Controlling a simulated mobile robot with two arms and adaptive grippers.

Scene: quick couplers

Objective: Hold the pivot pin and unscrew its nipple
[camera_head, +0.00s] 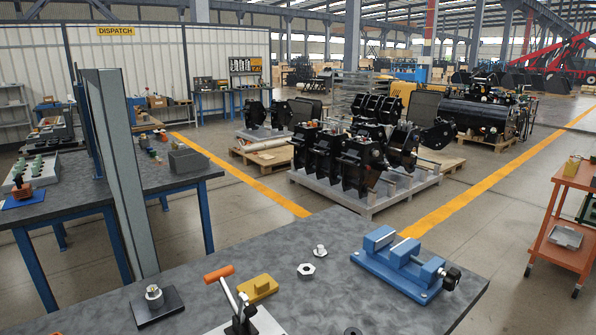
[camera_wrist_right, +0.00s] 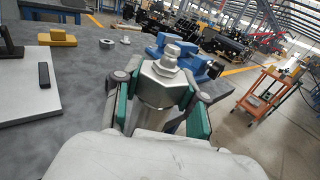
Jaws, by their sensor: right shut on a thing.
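In the right wrist view my right gripper (camera_wrist_right: 158,92) is shut on the pivot pin (camera_wrist_right: 153,117), a thick silver metal cylinder with a hexagonal upper end. Its dark-and-green fingers press on the pin from both sides. The nipple (camera_wrist_right: 172,52), a small stepped silver fitting, sits on the pin's top end and points up, clear of the fingers. The pin's lower part is hidden by my wrist. My left gripper is in neither view. The head view does not show the held pin.
On the grey table (camera_head: 390,305) are a blue vise (camera_head: 405,262), a hex nut (camera_head: 305,271), a small metal fitting (camera_head: 320,251), a yellow block (camera_head: 259,288), an orange-handled clamp (camera_head: 232,295) and a black base (camera_head: 160,309) bearing a metal fitting. An orange cart (camera_head: 560,228) stands right.

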